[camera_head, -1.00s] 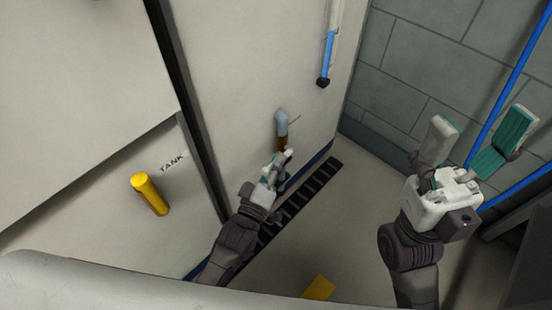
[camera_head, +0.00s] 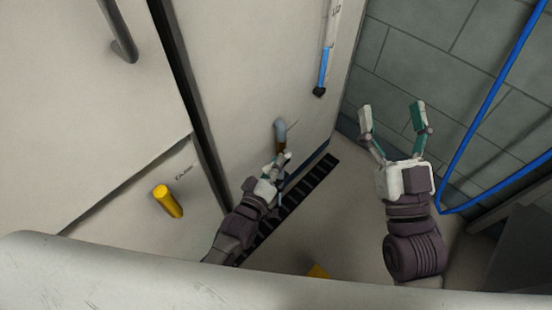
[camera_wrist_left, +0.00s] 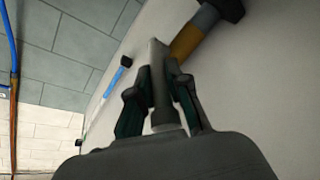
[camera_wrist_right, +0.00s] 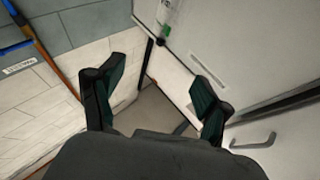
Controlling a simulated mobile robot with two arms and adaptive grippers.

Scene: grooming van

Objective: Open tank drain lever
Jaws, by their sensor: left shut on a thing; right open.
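A drain pipe (camera_head: 280,132) with a grey elbow and a brown lower part comes out of the pale wall panel. It shows as an orange-brown stub in the left wrist view (camera_wrist_left: 188,42). A flat grey lever (camera_wrist_left: 159,82) stands below it, between the fingers in that view. My left gripper (camera_head: 282,160) is shut on this lever, just under the pipe. The fingers hide part of the lever, and I cannot tell its valve position. My right gripper (camera_head: 392,116) is open and empty, to the right, in front of the tiled wall.
A yellow cylinder (camera_head: 168,201) sticks out beside small lettering on the left panel. A dark floor grate (camera_head: 305,190) runs below the pipe. A blue hose (camera_head: 490,88) hangs on the tiled wall (camera_head: 430,60) at right. A blue-and-white tube (camera_head: 326,62) hangs above the pipe.

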